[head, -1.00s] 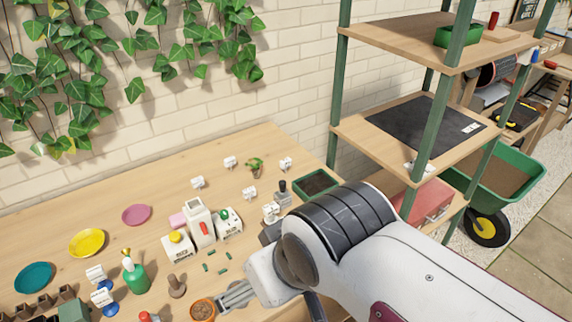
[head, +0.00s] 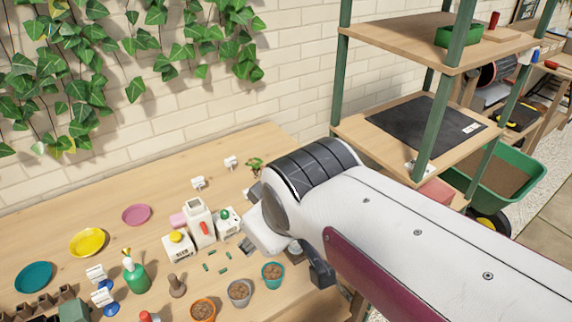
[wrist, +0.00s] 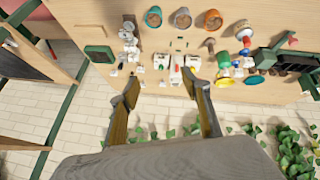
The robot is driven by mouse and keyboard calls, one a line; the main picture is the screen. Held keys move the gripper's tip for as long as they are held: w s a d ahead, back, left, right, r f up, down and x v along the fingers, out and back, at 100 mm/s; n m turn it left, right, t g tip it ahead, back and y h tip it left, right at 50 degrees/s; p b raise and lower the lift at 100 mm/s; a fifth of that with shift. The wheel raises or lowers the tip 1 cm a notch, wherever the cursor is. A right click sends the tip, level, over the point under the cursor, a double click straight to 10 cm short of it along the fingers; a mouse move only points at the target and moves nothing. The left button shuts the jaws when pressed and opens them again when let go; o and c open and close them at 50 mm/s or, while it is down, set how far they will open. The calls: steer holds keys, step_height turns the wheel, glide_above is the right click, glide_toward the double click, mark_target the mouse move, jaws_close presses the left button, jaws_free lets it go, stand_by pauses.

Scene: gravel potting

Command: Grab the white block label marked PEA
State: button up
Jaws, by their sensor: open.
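Small white block labels stand toward the back of the table; two show in the head view, one on the left (head: 198,183) and one further back (head: 231,162). Their lettering is too small to read, so I cannot tell which is marked PEA. More small white labels show in the wrist view (wrist: 138,71). My gripper (wrist: 161,92) is open and empty, its two fingers wide apart above the table's wall side. In the head view my arm hides most of the gripper and the table's right part.
Terracotta (head: 203,310), grey (head: 239,292) and teal (head: 272,274) pots line the front. A green-post shelf (head: 437,125) rises at right.

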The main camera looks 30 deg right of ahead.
steer(key=w+d+f+n+t+h, duration=0.1)
steer(key=w+d+n+t, duration=0.1)
steer(key=w+d+n, duration=1.05)
steer(key=w+d+n+t+h, duration=0.2)
steer(key=w+d+n, duration=0.3)
steer(key=w+d, duration=0.9)
steer(key=w+d+f+n+t+y, duration=0.2)
steer(key=w+d+f+n, duration=0.2)
steer(key=w+f+n, duration=0.6)
steer(key=d+f+n+y, duration=0.1)
steer(key=f+n, duration=0.1)
steer(key=f, duration=0.2)
steer(key=d+f+n+y, duration=0.1)
steer(key=f+n, duration=0.1)
steer(key=f, duration=0.2)
steer(key=d+f+n+y, duration=0.1)
steer(key=f+n, duration=0.1)
steer(key=f, duration=0.2)
steer(key=shift+w+f+n+t, duration=0.1)
steer(key=shift+f+n+t, duration=0.2)
steer(key=shift+t, duration=0.1)
steer(key=shift+f+n+y, duration=0.35)
steer(key=shift+f+y, duration=0.05)
steer(key=shift+f, duration=0.2)
steer(key=shift+x, duration=1.15)
steer(key=shift+f, duration=0.1)
